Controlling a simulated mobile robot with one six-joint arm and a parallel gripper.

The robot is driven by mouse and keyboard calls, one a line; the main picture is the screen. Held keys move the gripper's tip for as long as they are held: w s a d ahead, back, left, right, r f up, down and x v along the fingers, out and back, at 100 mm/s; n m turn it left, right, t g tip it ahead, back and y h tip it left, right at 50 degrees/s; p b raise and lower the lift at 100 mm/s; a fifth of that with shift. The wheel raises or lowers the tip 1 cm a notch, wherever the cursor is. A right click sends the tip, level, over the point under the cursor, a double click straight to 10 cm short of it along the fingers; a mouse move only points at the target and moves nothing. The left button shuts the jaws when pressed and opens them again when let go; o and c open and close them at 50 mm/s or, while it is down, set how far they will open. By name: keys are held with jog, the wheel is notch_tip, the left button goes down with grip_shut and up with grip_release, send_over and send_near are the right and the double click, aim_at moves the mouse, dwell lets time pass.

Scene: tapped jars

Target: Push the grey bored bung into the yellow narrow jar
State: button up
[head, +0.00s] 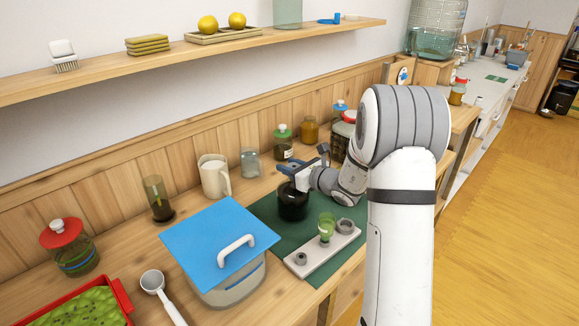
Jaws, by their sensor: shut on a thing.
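My gripper (286,177) has blue-grey fingers and is over the mouth of a dark, wide jar (293,206) on the green mat. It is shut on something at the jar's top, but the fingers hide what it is. A small grey bung-like piece (301,259) with a dark centre and a larger grey one (346,226) are on a pale tray (322,255) in front. A narrow, olive-yellow see-through jar (158,198) stands at the left against the wall. An amber jar (309,131) stands at the back; I cannot tell which is the yellow narrow jar.
A green piece (326,227) stands on the tray. A container with a blue lid (220,243) is close to the left of the mat (262,212). A shelf (120,70) runs above.

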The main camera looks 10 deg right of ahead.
jog(key=shift+r, duration=0.4)
jog(key=shift+r+p, duration=0.5)
jog(key=shift+r, duration=0.45)
jog(key=shift+r+p, duration=1.6)
jog(key=shift+r, duration=1.55)
